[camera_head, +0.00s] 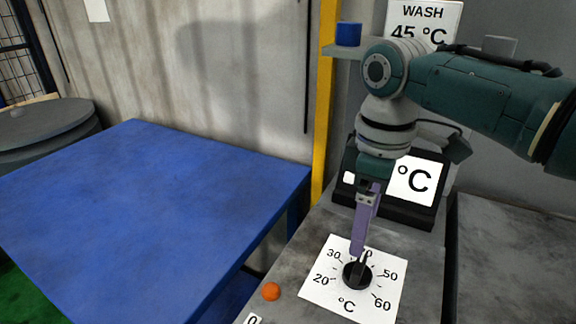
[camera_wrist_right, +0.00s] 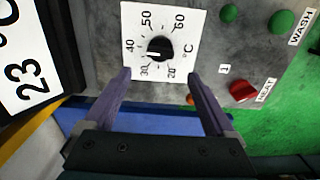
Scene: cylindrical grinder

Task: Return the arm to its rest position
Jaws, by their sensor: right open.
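My right gripper (camera_head: 357,250) reaches down over the white temperature dial plate (camera_head: 320,283), its purple fingers in front of the black knob (camera_head: 356,275). In the right wrist view the gripper (camera_wrist_right: 159,77) has its two fingers wide apart, with nothing between them. The knob (camera_wrist_right: 159,49) lies just beyond the fingertips; I cannot tell from the head view whether a finger touches it. The knob's white mark points between 30 and 40, nearer 40, in the wrist view. My left gripper is in no view.
A display reading 23 °C (camera_wrist_right: 28,75) stands behind the dial, partly hidden by my arm in the head view. A WASH 45 °C sign (camera_head: 424,14) and blue cup (camera_head: 348,34) are above. A blue table (camera_head: 150,215) is clear.

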